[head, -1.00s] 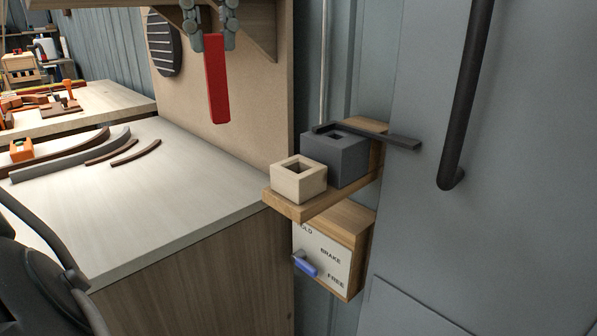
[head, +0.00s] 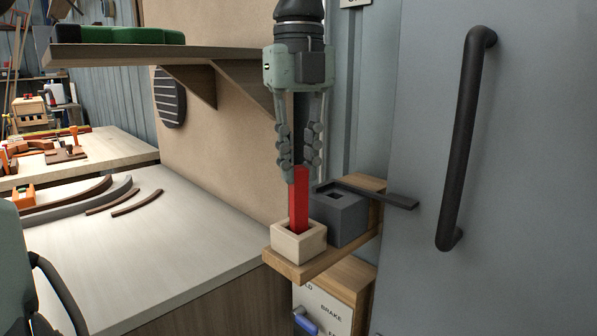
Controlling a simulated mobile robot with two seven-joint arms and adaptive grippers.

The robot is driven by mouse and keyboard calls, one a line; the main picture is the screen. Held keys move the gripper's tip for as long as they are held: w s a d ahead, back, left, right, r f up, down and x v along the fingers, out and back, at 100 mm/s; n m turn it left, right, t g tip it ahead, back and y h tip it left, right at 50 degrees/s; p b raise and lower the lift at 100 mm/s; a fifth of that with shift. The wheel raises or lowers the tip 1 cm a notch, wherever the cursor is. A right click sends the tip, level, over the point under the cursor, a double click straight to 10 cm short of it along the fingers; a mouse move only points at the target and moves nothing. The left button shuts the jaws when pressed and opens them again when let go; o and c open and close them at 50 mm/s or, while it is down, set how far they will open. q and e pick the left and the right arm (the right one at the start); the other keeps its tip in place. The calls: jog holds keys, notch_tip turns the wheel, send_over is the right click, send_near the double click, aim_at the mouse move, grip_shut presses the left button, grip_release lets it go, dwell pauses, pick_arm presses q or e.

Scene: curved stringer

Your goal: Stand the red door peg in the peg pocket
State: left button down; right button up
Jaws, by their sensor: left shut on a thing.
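The red door peg (head: 299,200) is upright in my left gripper (head: 299,172), which is shut on its upper end and points straight down. The peg's lower end is at the square opening of a pale wooden block (head: 299,247), which looks like the peg pocket. The end is hidden by the block's front rim, so it seems to be inside the opening; how deep, I cannot tell. My right gripper is not in view.
The block sits on a small wooden shelf (head: 290,272) beside a dark grey block (head: 346,222) with a dark bar (head: 375,196) across it. A grey door with a black handle (head: 463,140) is at the right. A workbench (head: 110,250) with curved strips fills the left.

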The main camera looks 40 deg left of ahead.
pick_arm(q)
notch_tip(320, 180, down, 2)
jog(key=shift+f, duration=0.1)
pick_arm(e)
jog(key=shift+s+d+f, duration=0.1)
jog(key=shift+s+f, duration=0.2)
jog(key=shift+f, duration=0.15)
pick_arm(q)
jog(key=shift+f, duration=0.1)
jog(key=c, duration=1.4)
grip_release()
jog(key=shift+r, duration=0.3)
notch_tip(320, 180, up, 3)
jog(key=shift+r, duration=0.2)
notch_tip(320, 180, up, 8)
jog(key=shift+r, duration=0.2)
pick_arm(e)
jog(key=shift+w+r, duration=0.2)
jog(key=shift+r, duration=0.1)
